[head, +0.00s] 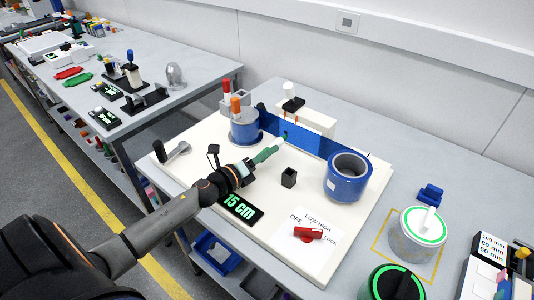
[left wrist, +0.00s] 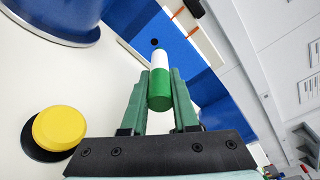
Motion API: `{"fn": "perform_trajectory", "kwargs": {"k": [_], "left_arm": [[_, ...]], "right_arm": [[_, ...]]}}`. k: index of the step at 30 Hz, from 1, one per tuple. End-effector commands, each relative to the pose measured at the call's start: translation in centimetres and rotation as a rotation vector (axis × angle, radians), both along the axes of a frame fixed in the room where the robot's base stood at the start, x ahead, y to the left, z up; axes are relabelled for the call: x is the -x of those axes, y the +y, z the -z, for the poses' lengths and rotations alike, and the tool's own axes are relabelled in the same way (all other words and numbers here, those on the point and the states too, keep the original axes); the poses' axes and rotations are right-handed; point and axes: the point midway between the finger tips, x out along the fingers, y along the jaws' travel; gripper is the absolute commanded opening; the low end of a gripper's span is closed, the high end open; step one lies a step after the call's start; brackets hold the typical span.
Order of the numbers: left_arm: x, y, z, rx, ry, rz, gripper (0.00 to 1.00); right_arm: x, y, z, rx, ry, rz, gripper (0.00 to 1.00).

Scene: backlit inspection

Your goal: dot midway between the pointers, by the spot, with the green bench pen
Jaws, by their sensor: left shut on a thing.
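My left gripper (head: 266,153) is shut on the green bench pen (left wrist: 160,78), a short green cylinder with a white far part. In the left wrist view the pen stands between the green fingers (left wrist: 158,108), its white end toward the blue strip (left wrist: 192,62). I cannot tell whether it touches. The blue strip (head: 310,143) runs upright between two blue rolls. A dark round spot (left wrist: 155,42) shows on the strip, just beyond the pen's end. Two thin orange pointers (left wrist: 180,11) (left wrist: 194,33) show along the strip's edge. My right gripper is out of view.
The left roll (head: 244,130) and right roll (head: 347,182) flank the strip on a white board (head: 330,218). A yellow disc (left wrist: 60,128) lies near the fingers.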

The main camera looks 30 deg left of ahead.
Motion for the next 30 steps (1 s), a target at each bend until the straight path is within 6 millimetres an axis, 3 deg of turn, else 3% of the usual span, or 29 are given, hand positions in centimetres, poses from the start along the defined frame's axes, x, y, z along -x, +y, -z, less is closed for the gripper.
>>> {"fn": "perform_trajectory", "kwargs": {"k": [30], "left_arm": [[-1.1,-0.1,0.0,0.0,-0.001,0.001,0.0]], "right_arm": [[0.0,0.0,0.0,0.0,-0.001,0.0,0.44]]}}
